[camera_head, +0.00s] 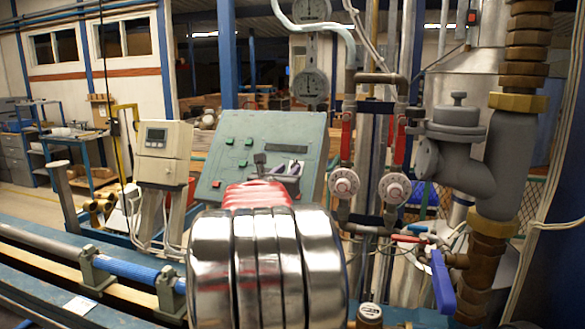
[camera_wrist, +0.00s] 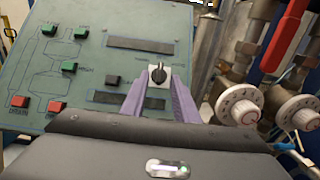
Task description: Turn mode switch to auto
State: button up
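The mode switch (camera_wrist: 158,74) shows in the wrist view as a black rotary knob on a small white plate, on the sloped green panel (camera_wrist: 110,20). My gripper (camera_wrist: 163,78) is open, with its two purple fingers pointing at the switch. The knob appears between the fingertips, with a gap beside the right finger. I cannot tell how far the tips are from the panel or whether they touch it. In the head view the panel (camera_head: 215,185) stands behind my arm, and my gripper (camera_head: 286,167) is at its lower right. The switch is not clearly visible there.
Green, red and black buttons sit on the panel's left and middle, with dark slots near the switch. Two round dial valves (camera_head: 343,183) and grey pipework (camera_head: 480,150) stand close to the right. A cream meter box (camera_head: 163,153) stands to the left.

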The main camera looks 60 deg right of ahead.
aim_at(294, 164)
jog(key=shift+w+d, duration=0.2)
jog(key=shift+d, duration=0.9)
jog(key=shift+w+d, duration=0.2)
jog(key=shift+d, duration=0.9)
jog(key=shift+c, duration=0.2)
grip_shut()
